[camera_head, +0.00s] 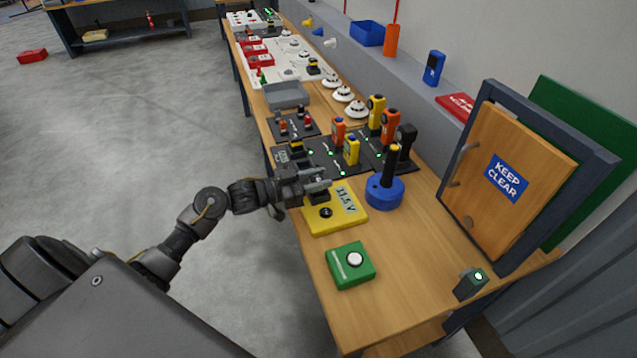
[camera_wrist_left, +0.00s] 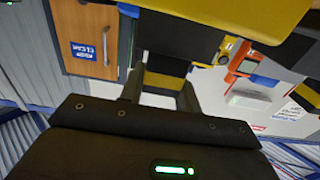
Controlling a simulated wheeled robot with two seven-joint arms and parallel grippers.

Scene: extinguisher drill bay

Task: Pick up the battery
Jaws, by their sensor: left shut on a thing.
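The battery is a black block with a yellow band. In the head view it (camera_head: 320,198) is at the back left of the yellow tester (camera_head: 349,221), which reads "11.5 V". My left gripper (camera_head: 322,187) is shut on it from the left. In the left wrist view the battery (camera_wrist_left: 163,82) shows between the two fingers of the gripper (camera_wrist_left: 160,92). A large yellow surface fills the top of that view. I cannot tell whether the battery rests on the tester or is just above it. My right gripper is not in view.
A green box with a white button (camera_head: 350,265) stands in front of the tester. A blue-based tool (camera_head: 384,191) is close on the right. Handheld radios and a black-and-yellow block (camera_head: 296,147) stand behind. A "KEEP CLEAR" cabinet (camera_head: 515,165) is at right.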

